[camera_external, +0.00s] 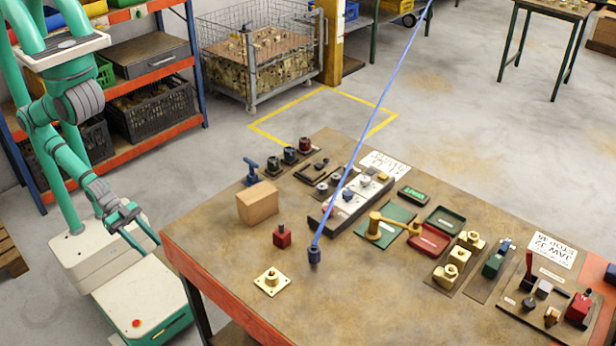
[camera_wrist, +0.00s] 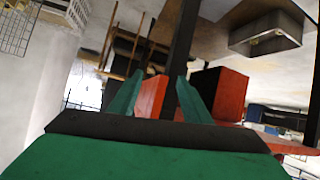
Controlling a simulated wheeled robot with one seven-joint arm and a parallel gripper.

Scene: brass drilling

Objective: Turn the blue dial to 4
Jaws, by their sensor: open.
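No numbers of a dial are readable here. A panel (camera_external: 329,219) with several small knobs sits on the workbench (camera_external: 215,231) in the external view; a small bluish knob (camera_external: 347,194) on it may be the blue dial. A dark blue cylinder (camera_external: 314,256) stands nearer the front, with a long thin blue line rising from it. My gripper (camera_external: 145,240) is open and empty, left of the bench and well away from the panel. In the wrist view my green fingers (camera_wrist: 160,100) are spread, with the bench's orange edge and a dark leg beyond them.
A brass mallet (camera_external: 393,225), trays and fixtures crowd the right. A shelf rack (camera_external: 150,67) stands behind my arm.

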